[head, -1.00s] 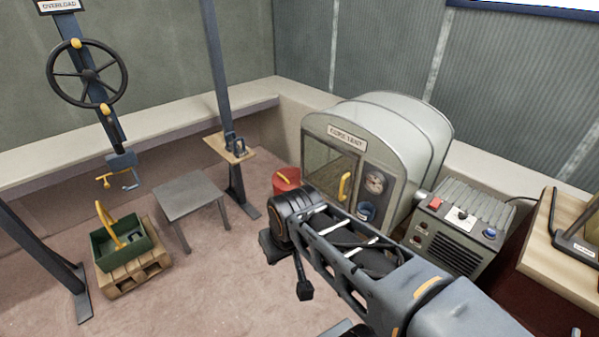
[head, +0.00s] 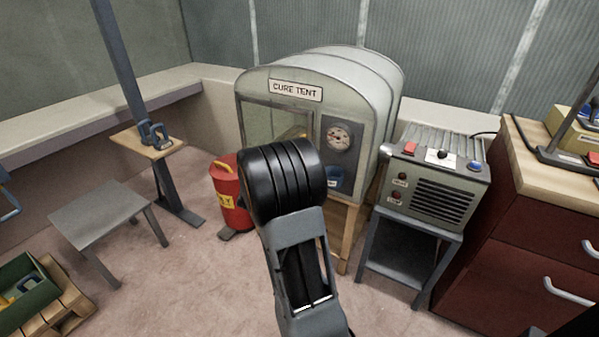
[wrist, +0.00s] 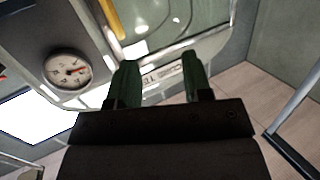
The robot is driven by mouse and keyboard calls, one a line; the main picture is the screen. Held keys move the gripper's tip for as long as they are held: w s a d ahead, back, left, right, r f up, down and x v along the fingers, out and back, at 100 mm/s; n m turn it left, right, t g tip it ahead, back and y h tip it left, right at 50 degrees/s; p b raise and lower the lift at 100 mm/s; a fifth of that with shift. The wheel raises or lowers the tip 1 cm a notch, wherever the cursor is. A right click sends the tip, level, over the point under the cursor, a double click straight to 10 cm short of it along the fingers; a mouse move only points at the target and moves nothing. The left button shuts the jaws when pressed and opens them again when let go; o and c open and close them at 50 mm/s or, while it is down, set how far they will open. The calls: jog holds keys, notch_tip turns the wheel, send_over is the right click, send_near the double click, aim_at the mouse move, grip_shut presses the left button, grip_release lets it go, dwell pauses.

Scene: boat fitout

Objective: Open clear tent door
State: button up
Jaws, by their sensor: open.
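The cure tent (head: 385,95) is a rounded pale cabinet with a "CURE TENT" sign (head: 295,90). Its clear door (head: 262,125) looks shut, on the left of the front. The yellow door handle (head: 293,132) is mostly hidden behind my arm in the head view. In the wrist view, turned over, the handle (wrist: 111,18) shows at the top, beside the clear door (wrist: 165,18). My gripper (wrist: 160,72) is open and empty, its green fingers in front of the sign and apart from the handle. The head view hides the fingers.
A pressure gauge (head: 339,136) sits on the tent front, right of the door. A heater-like control box (head: 435,185) stands on a stand at the right. A red bin (head: 232,195) and a grey table (head: 100,215) stand left. Open floor lies between them.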

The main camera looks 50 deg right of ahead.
jog(key=s+d+f+m+g+h+b, duration=0.2)
jog(key=d+f+h, duration=0.1)
jog(key=d+f, duration=0.25)
jog(key=x, duration=0.4)
jog(key=b+x, duration=0.1)
jog(key=x, duration=0.3)
jog(key=r+b+x, duration=0.1)
jog(key=x, duration=0.4)
jog(key=shift+s+d, duration=0.15)
jog(key=shift+s, duration=0.25)
grip_shut()
jog(key=shift+r, duration=0.1)
